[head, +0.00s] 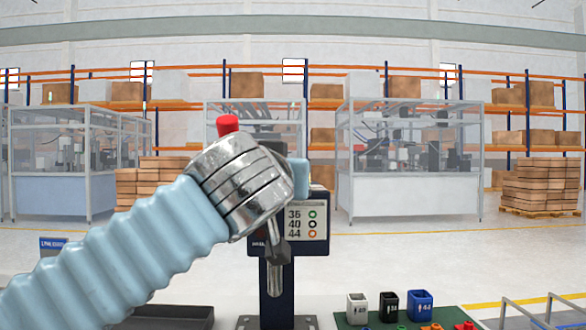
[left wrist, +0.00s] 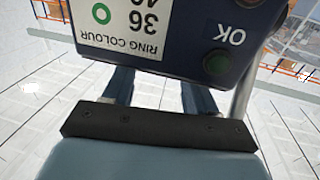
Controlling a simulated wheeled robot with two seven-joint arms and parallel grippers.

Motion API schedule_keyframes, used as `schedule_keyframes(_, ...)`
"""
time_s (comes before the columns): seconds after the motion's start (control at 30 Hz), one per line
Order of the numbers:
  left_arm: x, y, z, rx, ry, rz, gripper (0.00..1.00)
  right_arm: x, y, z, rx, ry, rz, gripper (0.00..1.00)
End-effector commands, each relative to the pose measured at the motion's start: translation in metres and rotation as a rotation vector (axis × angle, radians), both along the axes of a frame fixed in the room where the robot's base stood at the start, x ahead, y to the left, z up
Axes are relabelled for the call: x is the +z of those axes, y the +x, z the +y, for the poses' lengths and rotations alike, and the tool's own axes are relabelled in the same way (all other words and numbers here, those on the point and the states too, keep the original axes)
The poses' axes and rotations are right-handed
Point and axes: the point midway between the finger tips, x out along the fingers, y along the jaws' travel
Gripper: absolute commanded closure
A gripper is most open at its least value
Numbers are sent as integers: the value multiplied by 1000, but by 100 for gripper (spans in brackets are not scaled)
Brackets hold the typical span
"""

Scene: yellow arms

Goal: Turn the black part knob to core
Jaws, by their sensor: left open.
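A dark blue station panel (head: 320,215) stands on a post behind my left wrist. Its white card lists 36, 40 and 44 with coloured rings. In the head view my wrist hides much of the panel. I cannot make out the black part knob or its setting. My right gripper is out of view.
White (head: 357,308), black (head: 389,306) and blue (head: 420,305) cups stand on a green mat (head: 452,314) at lower right, with small coloured parts nearby. A dark tray (head: 180,316) lies at lower left. Grey rails (head: 548,312) are at far right.

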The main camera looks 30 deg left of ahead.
Motion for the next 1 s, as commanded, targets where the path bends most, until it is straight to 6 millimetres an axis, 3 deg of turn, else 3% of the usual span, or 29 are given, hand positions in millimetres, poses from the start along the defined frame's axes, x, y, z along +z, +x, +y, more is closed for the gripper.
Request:
schedule_keyframes(0.17,0,14,5,1,-1,1,43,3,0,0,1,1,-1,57)
schedule_keyframes(0.47,0,15,6,1,0,0,45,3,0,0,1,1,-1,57)
schedule_keyframes(0.8,0,15,6,1,0,0,97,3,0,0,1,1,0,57)
schedule_keyframes(1.0,-3,18,4,53,5,7,99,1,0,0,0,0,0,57)
